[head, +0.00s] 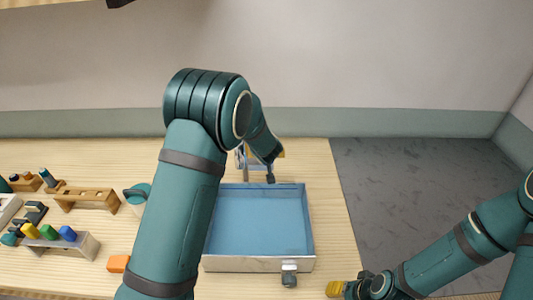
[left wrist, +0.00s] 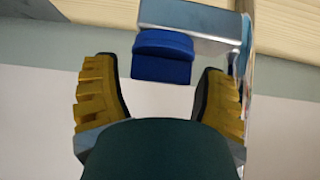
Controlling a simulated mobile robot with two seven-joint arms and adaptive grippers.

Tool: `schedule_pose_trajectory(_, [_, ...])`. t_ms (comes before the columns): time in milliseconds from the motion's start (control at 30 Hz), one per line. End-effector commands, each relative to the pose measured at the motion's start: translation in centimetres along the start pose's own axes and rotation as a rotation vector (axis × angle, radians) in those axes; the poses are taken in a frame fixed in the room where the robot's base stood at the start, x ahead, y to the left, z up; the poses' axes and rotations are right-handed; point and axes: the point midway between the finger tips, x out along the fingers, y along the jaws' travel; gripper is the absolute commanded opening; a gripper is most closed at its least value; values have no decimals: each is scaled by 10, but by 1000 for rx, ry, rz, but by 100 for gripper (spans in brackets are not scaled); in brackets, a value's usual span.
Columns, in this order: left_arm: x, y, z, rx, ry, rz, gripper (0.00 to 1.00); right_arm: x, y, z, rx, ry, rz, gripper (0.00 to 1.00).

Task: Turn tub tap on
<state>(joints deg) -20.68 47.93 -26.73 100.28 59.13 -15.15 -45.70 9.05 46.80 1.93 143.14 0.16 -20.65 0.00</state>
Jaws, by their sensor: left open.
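The tub is a metal-walled basin (head: 309,228) with a blue inside, in the middle of the head view. The tap stands at its back edge, mostly hidden behind my left arm. In the left wrist view the tap has a shiny metal body (left wrist: 190,18) and a blue handle (left wrist: 162,58). My left gripper (left wrist: 160,70) is open, its yellow fingers on either side of the blue handle, with gaps visible at both sides. My right gripper (head: 345,288) is low at the right of the tub, far from the tap; its jaw opening is unclear.
At left are a wooden rack (head: 88,197), a metal rack (head: 65,246) with coloured pegs, and an orange block (head: 118,263). A teal-topped jug (head: 137,192) stands partly behind my left arm. Grey floor lies to the right.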

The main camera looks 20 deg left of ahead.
Motion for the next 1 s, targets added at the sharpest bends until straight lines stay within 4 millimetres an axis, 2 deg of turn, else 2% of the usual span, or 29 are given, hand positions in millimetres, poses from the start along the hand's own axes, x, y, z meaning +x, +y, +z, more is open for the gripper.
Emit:
schedule_pose_trajectory(33, [0,0,0,0,0,0,72,0,0,0,0,0,0,47])
schedule_pose_trajectory(67, [0,0,0,0,0,0,66,0,0,0,0,0,0,47])
schedule_pose_trajectory(100, [0,0,0,0,0,0,52,0,0,0,0,0,0,47])
schedule_pose_trajectory(200, [0,0,0,0,0,0,19,0,0,0,0,0,0,47])
schedule_pose_trajectory(667, [-1,1,-1,-46,2,-49,19,-7,-3,-1,-1,0,0,47])
schedule_pose_trajectory(1000, [-1,1,-1,-207,1,-207,19,-20,-8,-3,-4,-2,-1,47])
